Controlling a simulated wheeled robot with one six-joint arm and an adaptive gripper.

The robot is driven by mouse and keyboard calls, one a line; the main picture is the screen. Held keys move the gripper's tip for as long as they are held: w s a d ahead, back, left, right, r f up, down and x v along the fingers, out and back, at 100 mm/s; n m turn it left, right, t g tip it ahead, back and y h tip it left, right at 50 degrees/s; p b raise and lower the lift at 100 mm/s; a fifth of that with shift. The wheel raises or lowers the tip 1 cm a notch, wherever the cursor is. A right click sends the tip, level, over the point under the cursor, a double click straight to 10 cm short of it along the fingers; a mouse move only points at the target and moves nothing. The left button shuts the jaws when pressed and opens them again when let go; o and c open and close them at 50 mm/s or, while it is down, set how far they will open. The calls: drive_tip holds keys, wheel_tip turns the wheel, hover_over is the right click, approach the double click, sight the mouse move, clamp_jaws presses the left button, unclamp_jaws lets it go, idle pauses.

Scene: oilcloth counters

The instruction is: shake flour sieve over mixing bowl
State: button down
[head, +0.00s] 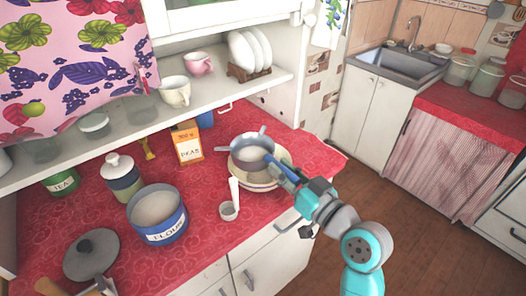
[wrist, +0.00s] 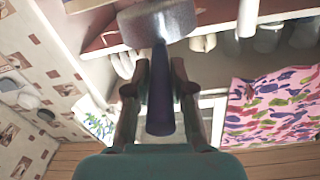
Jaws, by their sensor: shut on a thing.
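The flour sieve (head: 247,154) is a grey round pan with a small lug on its rim and a blue handle. In the head view it is above the cream mixing bowl (head: 262,184), covering much of the bowl's opening; whether they touch I cannot tell. My gripper (head: 297,180) is at the right of the bowl, shut on the sieve's handle. In the wrist view the dark blue handle lies between the two fingers of my gripper (wrist: 160,95), and the sieve's pan (wrist: 157,22) is beyond them. The bowl's inside is mostly hidden.
A blue flour canister (head: 158,234) stands open, with a lid (head: 91,254) beside it. A white scoop (head: 230,208) lies in front of the bowl. A peas box (head: 187,146) and a lidded jar (head: 123,179) stand behind. A shelf (head: 120,142) overhangs the red counter.

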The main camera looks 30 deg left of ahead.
drive_tip(key=shift+s+a, duration=0.1)
drive_tip(key=shift+s, duration=0.15)
drive_tip(key=w, duration=0.1)
drive_tip(key=w+d, duration=0.1)
drive_tip(key=w, duration=0.1)
drive_tip(key=w+d, duration=0.1)
drive_tip(key=w, duration=0.1)
drive_tip(key=shift+d, duration=0.1)
drive_tip(key=shift+s+a, duration=0.35)
drive_tip(key=shift+s, duration=0.5)
drive_tip(key=shift+s+a, duration=0.4)
drive_tip(key=shift+s, duration=0.4)
drive_tip(key=shift+s+a, duration=0.35)
drive_tip(key=shift+s, duration=0.5)
